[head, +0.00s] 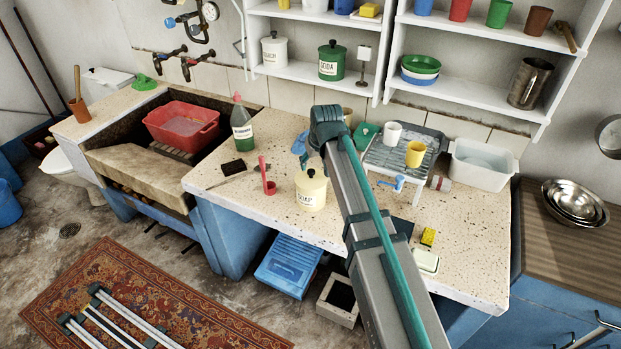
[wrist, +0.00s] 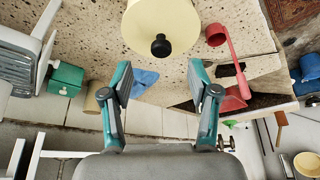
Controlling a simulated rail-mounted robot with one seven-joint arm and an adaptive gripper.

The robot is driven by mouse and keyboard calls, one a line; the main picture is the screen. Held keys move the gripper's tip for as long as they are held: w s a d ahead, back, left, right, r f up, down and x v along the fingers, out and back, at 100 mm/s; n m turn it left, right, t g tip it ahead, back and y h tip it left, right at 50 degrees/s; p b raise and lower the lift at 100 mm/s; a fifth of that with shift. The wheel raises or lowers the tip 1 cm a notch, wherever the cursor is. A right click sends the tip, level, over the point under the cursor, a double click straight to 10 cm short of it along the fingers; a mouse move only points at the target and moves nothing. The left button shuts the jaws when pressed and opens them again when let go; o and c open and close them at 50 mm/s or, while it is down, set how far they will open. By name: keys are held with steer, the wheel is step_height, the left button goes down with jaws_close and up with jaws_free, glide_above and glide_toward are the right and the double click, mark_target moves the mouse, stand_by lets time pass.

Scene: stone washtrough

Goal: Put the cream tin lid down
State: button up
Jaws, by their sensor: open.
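The cream tin (head: 311,194), marked SOAP, stands upright on the speckled worktop. Its cream lid (head: 311,178) sits on top of it, with a black knob on the lid. In the wrist view the cream lid (wrist: 180,25) and its black knob (wrist: 161,45) are at the top centre. My gripper (wrist: 160,76) is open and empty, its two fingers spread wide either side of the knob's line and apart from it.
A red ladle (head: 266,176) stands left of the tin, and a blue cloth (head: 299,144) lies behind it. A green bottle (head: 241,127) is farther left. A rack (head: 379,160) with cups stands to the right. The worktop in front of the tin is clear.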

mark_target(311, 171)
steer(key=shift+p+x, duration=1.35)
steer(key=shift+x, duration=2.05)
steer(key=shift+w+a, duration=0.1)
steer(key=shift+a, duration=0.05)
jaws_close()
steer(key=shift+r, duration=0.15)
